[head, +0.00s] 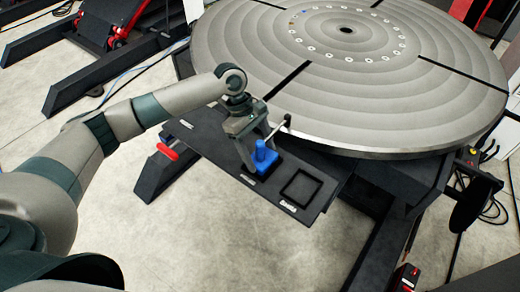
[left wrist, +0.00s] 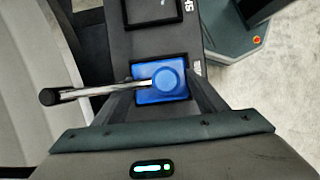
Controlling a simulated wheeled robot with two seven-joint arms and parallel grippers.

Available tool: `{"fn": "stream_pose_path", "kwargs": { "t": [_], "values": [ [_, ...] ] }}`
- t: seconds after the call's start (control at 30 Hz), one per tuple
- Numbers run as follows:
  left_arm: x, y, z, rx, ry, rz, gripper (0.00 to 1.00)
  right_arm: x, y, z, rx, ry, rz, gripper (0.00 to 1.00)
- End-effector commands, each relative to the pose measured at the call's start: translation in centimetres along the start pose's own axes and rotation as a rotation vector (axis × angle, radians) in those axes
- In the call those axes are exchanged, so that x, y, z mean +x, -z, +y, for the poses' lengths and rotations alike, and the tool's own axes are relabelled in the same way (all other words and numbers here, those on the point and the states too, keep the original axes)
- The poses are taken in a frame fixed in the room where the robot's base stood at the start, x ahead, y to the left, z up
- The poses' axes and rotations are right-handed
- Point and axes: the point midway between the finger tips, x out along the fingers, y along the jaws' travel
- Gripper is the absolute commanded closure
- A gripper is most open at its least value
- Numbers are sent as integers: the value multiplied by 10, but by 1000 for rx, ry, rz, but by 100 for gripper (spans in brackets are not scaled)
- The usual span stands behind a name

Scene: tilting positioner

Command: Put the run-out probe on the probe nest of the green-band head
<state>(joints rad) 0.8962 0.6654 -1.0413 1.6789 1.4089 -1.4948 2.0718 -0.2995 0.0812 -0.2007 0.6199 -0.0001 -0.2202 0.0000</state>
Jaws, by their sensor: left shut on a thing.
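My left gripper (head: 257,150) is shut on the probe from above. I cannot tell whether the probe's base is lifted off the shelf. No green-band head or probe nest can be made out. My right gripper is not in view.
The black shelf (head: 216,146) carries an empty square frame (head: 301,187) right of the probe, with small white labels. The large grey turntable (head: 345,80) stands close behind. A control box (head: 476,182) with cables hangs at the right. Bare floor lies in front.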

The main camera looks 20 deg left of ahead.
Motion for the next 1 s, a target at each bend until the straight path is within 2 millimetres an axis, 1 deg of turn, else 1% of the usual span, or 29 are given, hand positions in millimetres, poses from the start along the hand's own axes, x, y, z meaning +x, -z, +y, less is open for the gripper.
{"fn": "stream_pose_path", "kwargs": {
  "t": [0.2, 0.37, 0.4, 0.43, 0.47, 0.67, 0.87, 0.93, 1.0],
  "values": [
    [3, 1, 0, 0, -1, -1, 77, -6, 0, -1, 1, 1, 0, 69],
    [5, 2, 0, 1, -1, 0, 77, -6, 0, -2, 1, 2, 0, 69],
    [6, 2, 0, 0, 1, 1, 25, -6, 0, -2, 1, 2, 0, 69],
    [6, 2, 0, 0, 1, 1, 18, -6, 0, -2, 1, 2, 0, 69],
    [6, 2, 0, 0, 1, 1, 16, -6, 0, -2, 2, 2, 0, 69],
    [6, 2, -1, 1, 1, 1, 16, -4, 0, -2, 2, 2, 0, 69],
    [0, 0, 0, 2, -1, 1, 16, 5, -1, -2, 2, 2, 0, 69],
    [-4, -1, 0, 3, -1, 2, 16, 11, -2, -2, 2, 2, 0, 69],
    [-17, -2, 1, 1, -3, 0, 16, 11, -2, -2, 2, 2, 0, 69]
  ]
}}
